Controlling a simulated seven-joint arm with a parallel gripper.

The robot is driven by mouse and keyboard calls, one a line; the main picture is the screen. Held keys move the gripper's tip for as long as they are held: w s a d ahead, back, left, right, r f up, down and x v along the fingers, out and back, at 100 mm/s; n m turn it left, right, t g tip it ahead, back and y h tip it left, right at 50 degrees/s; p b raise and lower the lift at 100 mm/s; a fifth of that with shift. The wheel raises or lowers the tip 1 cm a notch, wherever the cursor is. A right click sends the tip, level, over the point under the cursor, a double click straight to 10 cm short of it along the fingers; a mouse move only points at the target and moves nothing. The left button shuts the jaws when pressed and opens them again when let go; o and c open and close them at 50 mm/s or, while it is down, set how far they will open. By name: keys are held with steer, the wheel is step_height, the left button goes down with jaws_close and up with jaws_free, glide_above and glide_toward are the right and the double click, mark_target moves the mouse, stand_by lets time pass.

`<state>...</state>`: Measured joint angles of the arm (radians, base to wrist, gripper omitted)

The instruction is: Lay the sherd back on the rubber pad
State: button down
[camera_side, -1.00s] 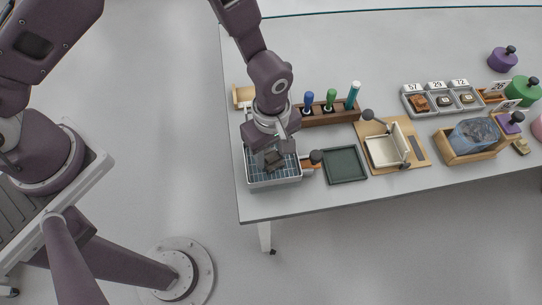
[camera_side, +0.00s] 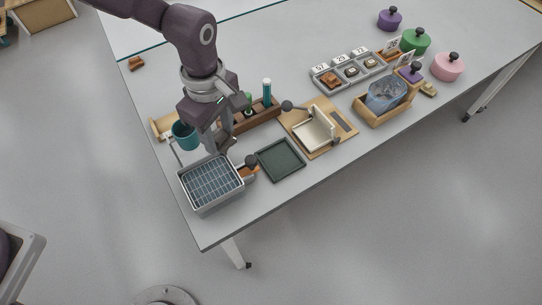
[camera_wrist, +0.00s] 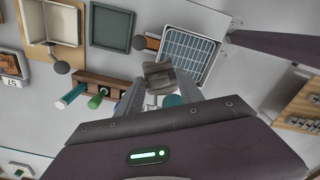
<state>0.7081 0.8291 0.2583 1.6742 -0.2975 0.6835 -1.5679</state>
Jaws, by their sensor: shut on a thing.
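My gripper (camera_side: 226,148) is shut on a grey-brown sherd (camera_wrist: 158,74), which shows between the fingertips in the wrist view. In the side view the sherd is small and partly hidden by the fingers. My gripper is in the air between the wire-rack tray and the tool block. The dark green square pad with a raised rim (camera_side: 281,160), likely the rubber pad, lies to the right of my gripper and is empty. It also shows at the top of the wrist view (camera_wrist: 111,27).
The wire-rack tray (camera_side: 212,183) is empty near the table's front edge. A teal cup (camera_side: 185,134) stands behind it. A wooden block with upright tools (camera_side: 257,114) is behind the pad. A board with a white angled holder (camera_side: 314,132) is to the pad's right.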

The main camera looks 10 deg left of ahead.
steer(key=w+d+f, duration=0.2)
steer(key=w+d, duration=0.3)
steer(key=w, duration=0.1)
glide_above(280, 159)
steer(key=a, duration=0.1)
steer(key=f, duration=0.1)
steer(key=shift+m, duration=0.5)
steer(key=f, duration=0.7)
steer(key=d+f, duration=0.1)
steer(key=f, duration=0.2)
steer(key=shift+f, duration=0.2)
steer(key=shift+a+f, duration=0.1)
steer(key=c, duration=1.1)
jaws_free()
steer(key=shift+o, duration=0.3)
step_height(280, 159, up, 12)
